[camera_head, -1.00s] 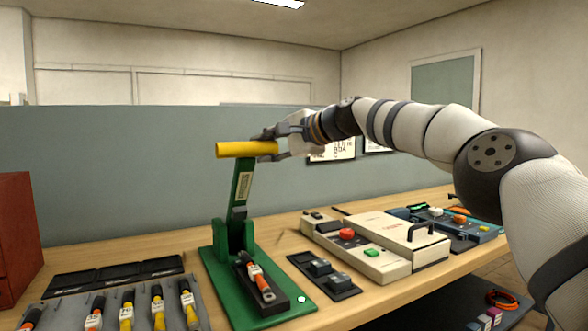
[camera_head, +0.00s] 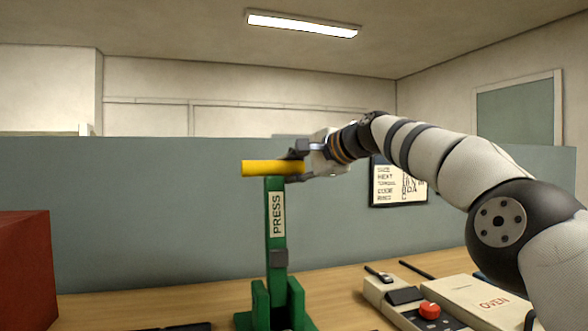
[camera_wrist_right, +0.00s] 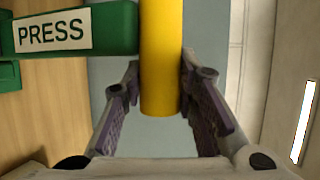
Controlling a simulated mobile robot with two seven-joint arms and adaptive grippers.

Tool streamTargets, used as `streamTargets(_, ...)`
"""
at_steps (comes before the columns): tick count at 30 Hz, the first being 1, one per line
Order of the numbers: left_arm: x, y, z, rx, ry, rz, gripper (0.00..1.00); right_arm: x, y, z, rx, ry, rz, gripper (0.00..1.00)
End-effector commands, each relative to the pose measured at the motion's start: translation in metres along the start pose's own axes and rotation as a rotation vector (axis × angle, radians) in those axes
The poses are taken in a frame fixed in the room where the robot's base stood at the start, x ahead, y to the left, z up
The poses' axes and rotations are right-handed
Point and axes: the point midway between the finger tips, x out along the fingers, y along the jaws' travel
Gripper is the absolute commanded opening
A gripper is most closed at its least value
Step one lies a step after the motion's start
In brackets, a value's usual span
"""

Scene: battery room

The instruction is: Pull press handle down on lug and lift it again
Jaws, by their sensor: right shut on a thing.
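The green press lever (camera_head: 276,225), labelled PRESS, stands nearly upright between the green brackets (camera_head: 264,303) of its base. A yellow bar handle (camera_head: 264,168) crosses its top. My right gripper (camera_head: 297,164) is shut on the right end of this handle. In the right wrist view the yellow handle (camera_wrist_right: 161,60) sits between the two fingers of my gripper (camera_wrist_right: 161,78), with the green lever (camera_wrist_right: 110,28) to the left. The lug is below the head view and cannot be seen. My left gripper is in neither view.
A red box (camera_head: 22,265) is at the left. A grey-blue partition (camera_head: 150,220) stands behind the bench.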

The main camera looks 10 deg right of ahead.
Motion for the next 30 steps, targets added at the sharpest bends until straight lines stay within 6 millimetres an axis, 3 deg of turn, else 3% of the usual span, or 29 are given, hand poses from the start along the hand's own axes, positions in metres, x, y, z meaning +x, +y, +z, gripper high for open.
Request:
streamTargets(17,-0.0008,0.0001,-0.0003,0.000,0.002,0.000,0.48,-0.0021,-0.0036,-0.0001,-0.003,0.002,-0.010,0.00)
streamTargets(18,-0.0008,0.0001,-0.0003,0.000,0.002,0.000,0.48,-0.0021,-0.0036,-0.0001,-0.003,0.002,-0.010,0.36)
streamTargets(20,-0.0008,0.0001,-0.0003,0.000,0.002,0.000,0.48,-0.0021,-0.0034,0.0000,-0.002,0.002,-0.009,0.48)
streamTargets(30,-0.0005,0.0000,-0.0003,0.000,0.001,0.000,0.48,-0.0022,-0.0011,-0.0002,0.000,0.000,-0.003,0.48)
